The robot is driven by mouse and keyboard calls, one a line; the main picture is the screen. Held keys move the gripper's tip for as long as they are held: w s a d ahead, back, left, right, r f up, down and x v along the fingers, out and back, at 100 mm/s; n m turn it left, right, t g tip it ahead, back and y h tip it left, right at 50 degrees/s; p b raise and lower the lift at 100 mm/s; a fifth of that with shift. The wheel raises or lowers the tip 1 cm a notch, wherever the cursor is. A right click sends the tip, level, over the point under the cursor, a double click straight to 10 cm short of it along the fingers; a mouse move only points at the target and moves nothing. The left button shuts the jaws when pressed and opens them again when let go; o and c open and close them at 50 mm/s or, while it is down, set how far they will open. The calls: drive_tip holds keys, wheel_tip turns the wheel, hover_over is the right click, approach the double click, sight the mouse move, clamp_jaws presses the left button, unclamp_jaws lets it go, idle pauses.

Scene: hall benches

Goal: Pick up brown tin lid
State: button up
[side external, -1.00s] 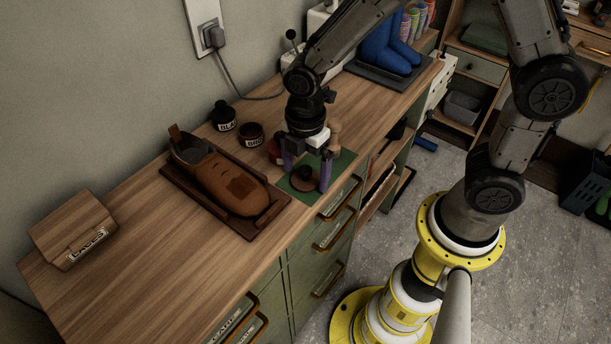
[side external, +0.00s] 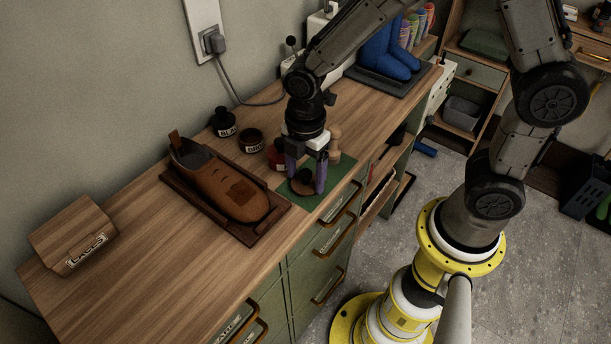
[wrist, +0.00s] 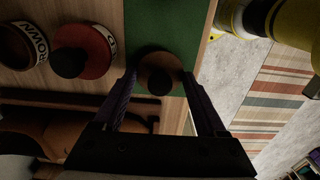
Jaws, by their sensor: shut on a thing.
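The brown tin lid (side external: 302,187) is a round brown disc with a dark knob, lying on or just over the green mat (side external: 341,166) near the bench's front edge. In the wrist view the lid (wrist: 156,66) sits between the fingertips. My gripper (side external: 306,183) points down with its purple fingers shut on the lid from both sides; it also fills the lower wrist view (wrist: 160,85). The brown tin (side external: 249,141) stands open on the bench, left of my gripper; its label shows in the wrist view (wrist: 38,40).
A red tin (side external: 277,154) stands close behind my gripper and a black tin (side external: 223,124) farther left. A brown shoe (side external: 225,183) sits in a tray (side external: 262,232) to the left.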

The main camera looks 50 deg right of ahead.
wheel_tip(320, 180, up, 2)
drive_tip(key=shift+r, duration=0.2)
drive_tip(key=s+d+r, duration=0.4)
drive_tip(key=s+r, duration=0.6)
drive_tip(key=s, duration=0.3)
drive_tip(key=w+a+r, duration=0.2)
drive_tip(key=w+r, duration=0.1)
drive_tip(key=w, duration=0.6)
drive_tip(key=w+a+r, duration=0.1)
drive_tip(key=w+r, duration=0.2)
drive_tip(key=w, duration=0.7)
drive_tip(key=w+f, duration=0.3)
drive_tip(key=w, duration=0.5)
drive_tip(key=shift+w+d+f, duration=0.25)
drive_tip(key=shift+w+f, duration=0.4)
drive_tip(key=shift+f, duration=1.4)
drive_tip(key=shift+w+d+f, duration=0.25)
drive_tip(key=shift+w+f, duration=0.35)
drive_tip(key=shift+f, duration=1.5)
drive_tip(key=shift+w+d+f, duration=0.25)
drive_tip(key=shift+w+f, duration=0.4)
drive_tip(key=shift+f, duration=1.4)
drive_tip(key=shift+f, duration=0.2)
